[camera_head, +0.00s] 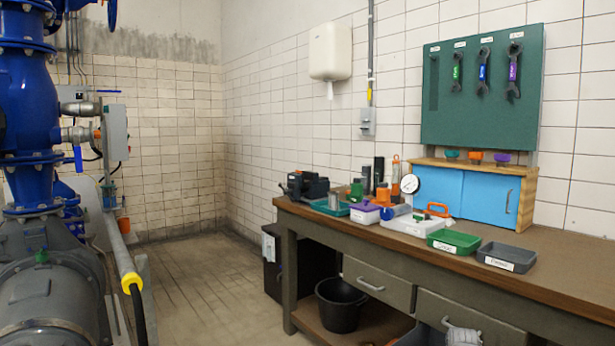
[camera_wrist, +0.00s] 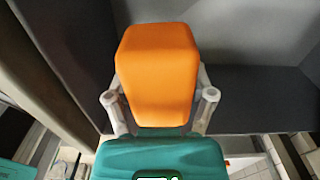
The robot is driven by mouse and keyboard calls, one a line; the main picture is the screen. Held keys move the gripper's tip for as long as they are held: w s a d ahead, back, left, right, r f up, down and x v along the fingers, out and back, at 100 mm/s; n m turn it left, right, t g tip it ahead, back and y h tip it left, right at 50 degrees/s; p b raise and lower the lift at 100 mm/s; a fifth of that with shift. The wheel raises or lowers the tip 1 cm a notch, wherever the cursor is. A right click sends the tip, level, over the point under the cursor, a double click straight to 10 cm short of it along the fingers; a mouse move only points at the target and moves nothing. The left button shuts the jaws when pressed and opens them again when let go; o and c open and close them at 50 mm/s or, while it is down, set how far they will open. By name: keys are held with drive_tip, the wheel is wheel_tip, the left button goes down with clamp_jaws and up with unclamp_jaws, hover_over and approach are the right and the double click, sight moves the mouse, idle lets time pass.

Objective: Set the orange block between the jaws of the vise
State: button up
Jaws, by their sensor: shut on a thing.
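The orange block (camera_wrist: 158,75) fills the middle of the wrist view. My gripper (camera_wrist: 160,100) is shut on it, with one pale finger on each side and the teal gripper body below. The block stands out past the fingertips. The black vise (camera_head: 306,186) stands on the far left end of the workbench in the head view; the gap between its jaws is too small to make out. My gripper and the held block do not show in the head view. I cannot tell the vise in the wrist view.
The workbench (camera_head: 420,262) carries a green tray (camera_head: 453,242), a grey tray (camera_head: 507,257), a white dial gauge (camera_head: 410,184) and crowded small items beside the vise. A blue cabinet (camera_head: 485,197) stands behind. A black bucket (camera_head: 341,303) sits below. Blue pipes (camera_head: 28,100) stand left; floor between is clear.

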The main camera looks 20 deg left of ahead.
drive_tip(key=w+d+r+p, duration=0.1)
drive_tip(key=w+r+p, duration=0.1)
drive_tip(key=r+p, duration=2.5)
drive_tip(key=w+d+r+m+p, duration=0.1)
drive_tip(key=w+r+p, duration=0.1)
drive_tip(key=r+p, duration=2.6)
drive_tip(key=shift+d+r, duration=0.15)
drive_tip(key=shift+d, duration=0.05)
drive_tip(key=shift+a, duration=0.1)
